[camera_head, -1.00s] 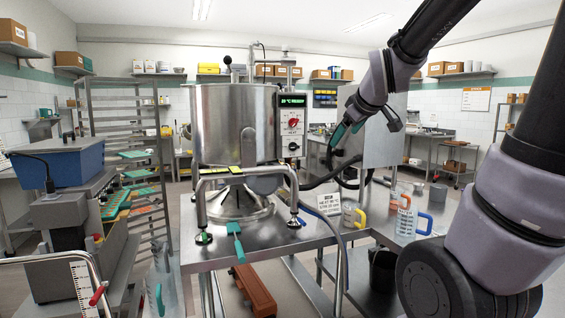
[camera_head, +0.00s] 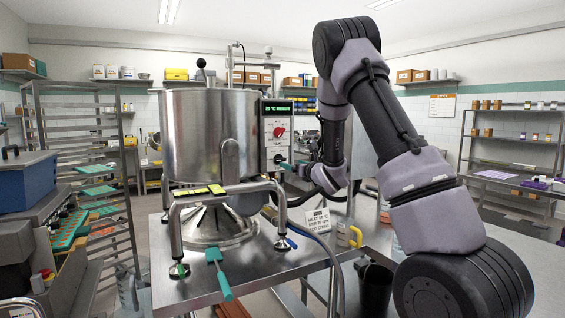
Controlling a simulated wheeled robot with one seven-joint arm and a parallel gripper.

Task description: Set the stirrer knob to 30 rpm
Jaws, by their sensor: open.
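The steel kettle (camera_head: 208,135) stands on the steel table. Its white control panel (camera_head: 267,135) is on the right side, with a green-lit display (camera_head: 277,108) on top. A red knob (camera_head: 279,132) sits mid-panel, above lettering that appears to read HEAT. A small dark knob (camera_head: 278,157) is lower on the panel; its setting is too small to read. My gripper (camera_head: 288,165) is open at the panel's lower right, its teal-tipped fingers pointing left toward the dark knob. Part of the gripper is hidden by my arm, and I cannot tell whether it touches the knob.
The steel table (camera_head: 190,290) carries a teal-handled scraper (camera_head: 220,275), a small sign card (camera_head: 317,220) and a yellow-handled jug (camera_head: 350,236). A tray rack (camera_head: 85,140) stands at left. A hose runs below my gripper. My arm covers the right middle.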

